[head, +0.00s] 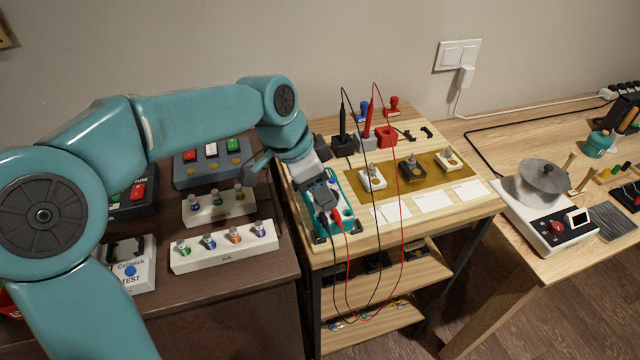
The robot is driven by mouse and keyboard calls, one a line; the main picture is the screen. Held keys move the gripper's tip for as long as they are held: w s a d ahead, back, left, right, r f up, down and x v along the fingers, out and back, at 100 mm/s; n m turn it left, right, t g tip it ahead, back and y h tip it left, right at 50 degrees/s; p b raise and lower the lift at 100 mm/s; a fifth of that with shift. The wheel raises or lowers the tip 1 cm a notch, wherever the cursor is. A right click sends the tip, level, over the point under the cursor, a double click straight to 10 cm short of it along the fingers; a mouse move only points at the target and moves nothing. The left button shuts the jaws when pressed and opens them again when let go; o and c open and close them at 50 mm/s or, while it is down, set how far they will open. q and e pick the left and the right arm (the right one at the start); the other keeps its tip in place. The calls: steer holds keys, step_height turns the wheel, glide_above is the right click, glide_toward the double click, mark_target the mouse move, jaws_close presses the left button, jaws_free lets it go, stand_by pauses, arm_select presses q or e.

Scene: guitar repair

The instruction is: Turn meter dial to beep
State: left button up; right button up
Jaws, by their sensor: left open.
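I cannot tell whether the fingers touch the dial. A black probe (343,140) and a red probe (369,122) stand in holders behind the meter, with black and red leads looping down past the bench front. My right gripper is not in view.
Several switch-like parts, one of them black (411,170), sit on a mustard mat behind white cards (433,202). A pot (541,184) on a scale stands at right.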

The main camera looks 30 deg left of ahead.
arm_select(q)
steer(key=c, duration=0.8)
steer(key=shift+n, duration=0.3)
steer(key=n, duration=0.2)
steer(key=n+t+y, duration=0.1)
steer(key=shift+s+d, duration=0.15)
steer(key=shift+d, duration=0.1)
steer(key=n+y+b, duration=0.1)
steer(key=n, duration=0.2)
steer(key=shift+d, duration=0.15)
steer(key=n, duration=0.1)
steer(key=n+y+b, duration=0.1)
steer(key=n, duration=0.1)
steer(key=n+y, duration=0.1)
steer(key=shift+d, duration=0.25)
steer(key=shift+d+n+y+b, duration=0.15)
steer(key=shift+n+y+b, duration=0.4)
steer(key=shift+n, duration=1.05)
steer(key=shift+r, duration=0.1)
